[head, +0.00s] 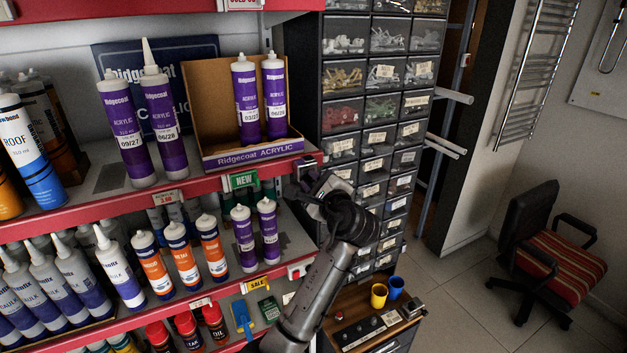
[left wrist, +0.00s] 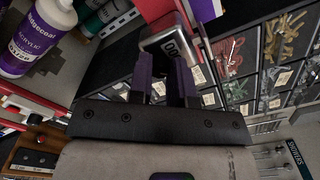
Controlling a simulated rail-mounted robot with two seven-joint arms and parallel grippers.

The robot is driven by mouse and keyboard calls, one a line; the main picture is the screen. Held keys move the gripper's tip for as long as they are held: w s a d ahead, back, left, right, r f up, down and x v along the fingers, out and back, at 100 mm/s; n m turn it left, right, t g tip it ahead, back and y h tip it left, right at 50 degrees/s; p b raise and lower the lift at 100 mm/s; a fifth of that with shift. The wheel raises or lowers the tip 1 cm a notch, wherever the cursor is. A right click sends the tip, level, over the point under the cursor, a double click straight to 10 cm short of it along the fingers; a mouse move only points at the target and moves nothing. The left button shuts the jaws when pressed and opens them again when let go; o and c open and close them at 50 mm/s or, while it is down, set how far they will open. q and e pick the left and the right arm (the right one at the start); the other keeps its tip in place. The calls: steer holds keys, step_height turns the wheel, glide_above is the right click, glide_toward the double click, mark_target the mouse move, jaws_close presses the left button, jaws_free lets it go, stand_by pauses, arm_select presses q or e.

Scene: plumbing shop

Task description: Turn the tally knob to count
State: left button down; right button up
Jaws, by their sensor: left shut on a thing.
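The tally counter (left wrist: 172,44) is a small silver box with a dark number window, apparently reading zeros, in the left wrist view. It sits at the right end of the upper red shelf's edge. My left gripper (left wrist: 168,72) reaches up to it from below, its two dark purple fingers shut at the counter's near side. The tally knob itself is hidden between the fingers. In the head view my left gripper (head: 316,187) is at the shelf end and its wrist covers most of the counter. My right gripper is in neither view.
Purple acrylic tubes (head: 159,110) and a cardboard display box (head: 213,100) stand on the upper shelf, left of the gripper. A drawer cabinet (head: 369,150) of small parts rises close on the right. Below are a yellow cup (head: 379,296) and a blue cup (head: 396,287).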

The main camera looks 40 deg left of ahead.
arm_select(q)
steer(key=n, duration=0.3)
steer(key=n+b, duration=0.1)
steer(key=n, duration=0.2)
steer(key=shift+n+b, duration=0.55)
steer(key=shift+n, duration=0.35)
steer(key=shift+r+n, duration=0.1)
steer(key=shift+n, duration=0.2)
steer(key=c, duration=1.1)
jaws_free()
steer(key=shift+o, duration=0.2)
steer(key=b+v, duration=0.2)
steer(key=v, duration=1.1)
steer(key=shift+s+d, duration=0.2)
steer(key=shift+d, duration=0.2)
